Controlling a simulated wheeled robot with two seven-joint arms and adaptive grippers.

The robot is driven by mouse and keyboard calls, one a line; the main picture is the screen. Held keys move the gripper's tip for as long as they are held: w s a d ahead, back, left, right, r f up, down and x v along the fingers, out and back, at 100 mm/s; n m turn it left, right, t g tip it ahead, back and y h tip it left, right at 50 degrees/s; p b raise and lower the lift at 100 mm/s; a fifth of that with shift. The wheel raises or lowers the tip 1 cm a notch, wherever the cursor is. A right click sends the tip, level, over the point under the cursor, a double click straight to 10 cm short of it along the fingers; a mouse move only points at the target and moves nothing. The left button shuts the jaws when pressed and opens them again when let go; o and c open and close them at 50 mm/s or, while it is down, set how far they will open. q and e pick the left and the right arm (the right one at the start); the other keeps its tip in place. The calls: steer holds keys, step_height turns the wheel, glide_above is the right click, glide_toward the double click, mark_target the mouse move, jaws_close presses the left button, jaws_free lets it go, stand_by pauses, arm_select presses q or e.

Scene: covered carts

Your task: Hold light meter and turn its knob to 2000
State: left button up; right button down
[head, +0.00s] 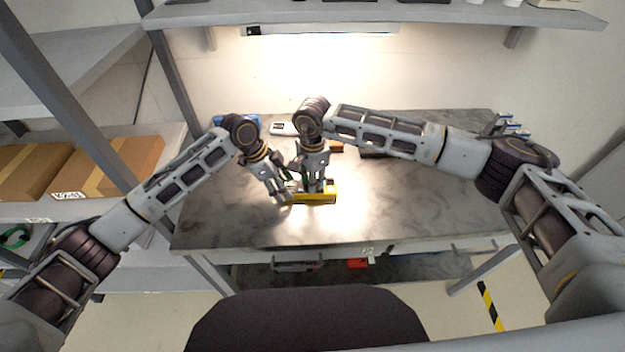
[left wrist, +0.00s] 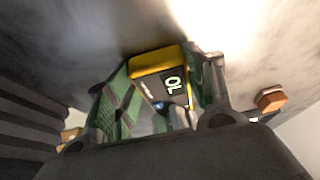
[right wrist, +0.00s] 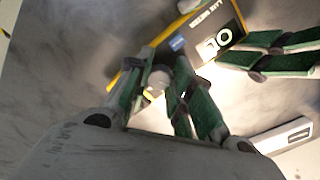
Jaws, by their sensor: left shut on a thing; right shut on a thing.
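The yellow light meter (head: 318,197) lies on the grey table below both grippers. Its dark face with a lit display reading "OL" shows in the left wrist view (left wrist: 166,80) and in the right wrist view (right wrist: 205,32). My left gripper (head: 286,197) is shut on the meter, its green-padded fingers at either side of the body in the left wrist view. My right gripper (head: 318,186) points down over the meter. In the right wrist view its fingers are shut on a round pale knob (right wrist: 157,80). The knob's markings are hidden.
A white object (head: 284,128), a blue object (head: 240,120) and dark items lie at the back of the table (head: 420,210). Cardboard boxes (head: 100,170) sit on the left shelf. A lit shelf (head: 380,14) hangs above.

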steer(key=shift+m, duration=0.4)
steer(key=shift+w+m, duration=0.1)
steer(key=shift+m, duration=1.6)
steer(key=c, duration=1.3)
jaws_free()
steer(key=shift+o, duration=0.2)
steer(key=shift+r, duration=0.1)
step_height(320, 180, up, 12)
